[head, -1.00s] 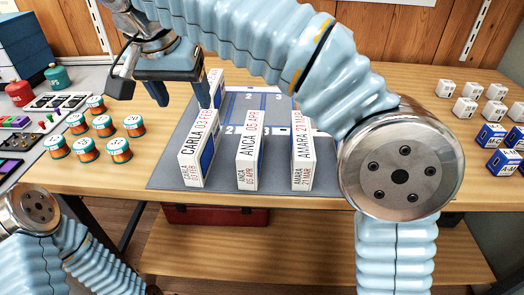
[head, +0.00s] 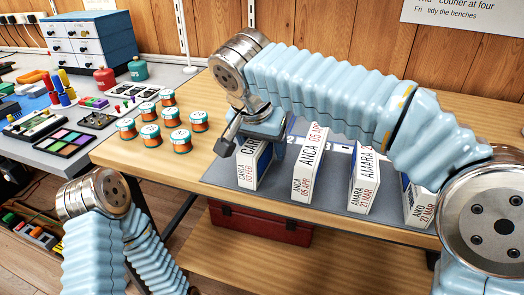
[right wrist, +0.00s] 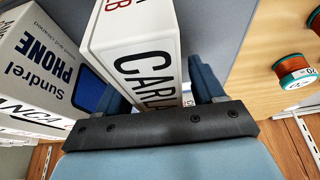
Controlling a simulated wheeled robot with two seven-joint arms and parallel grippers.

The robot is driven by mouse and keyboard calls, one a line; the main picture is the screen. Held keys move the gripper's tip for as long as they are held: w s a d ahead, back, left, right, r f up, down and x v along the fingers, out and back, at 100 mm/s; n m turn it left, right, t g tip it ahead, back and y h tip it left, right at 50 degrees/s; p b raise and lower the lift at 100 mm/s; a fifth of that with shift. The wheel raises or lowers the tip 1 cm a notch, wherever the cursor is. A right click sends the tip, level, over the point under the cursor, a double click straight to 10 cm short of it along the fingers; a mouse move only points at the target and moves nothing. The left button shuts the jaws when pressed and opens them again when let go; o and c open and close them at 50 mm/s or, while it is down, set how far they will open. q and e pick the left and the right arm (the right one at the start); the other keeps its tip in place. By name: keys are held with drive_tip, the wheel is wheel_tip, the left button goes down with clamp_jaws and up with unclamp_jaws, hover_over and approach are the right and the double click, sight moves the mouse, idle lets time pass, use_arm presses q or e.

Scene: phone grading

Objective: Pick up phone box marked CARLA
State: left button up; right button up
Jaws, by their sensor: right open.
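The white phone box marked CARLA (head: 247,168) stands upright at the left end of a front row on the grey mat (head: 225,177). My right gripper (head: 262,128) is at the top of this box, and the arm hides part of it. In the right wrist view the CARLA box (right wrist: 150,45) reaches in between the two open fingers (right wrist: 160,90); I cannot tell whether either finger touches it. My left arm shows at the lower left of the head view, but its gripper is out of view.
Boxes marked ANCA (head: 308,165), AMARA (head: 364,180) and another (head: 418,203) stand to the right of CARLA with narrow gaps. ANCA (right wrist: 35,70) is close beside the gripper.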

drive_tip(key=shift+w+f, duration=0.1)
drive_tip(key=shift+f, duration=0.2)
drive_tip(key=shift+r, duration=0.1)
drive_tip(key=c, duration=1.3)
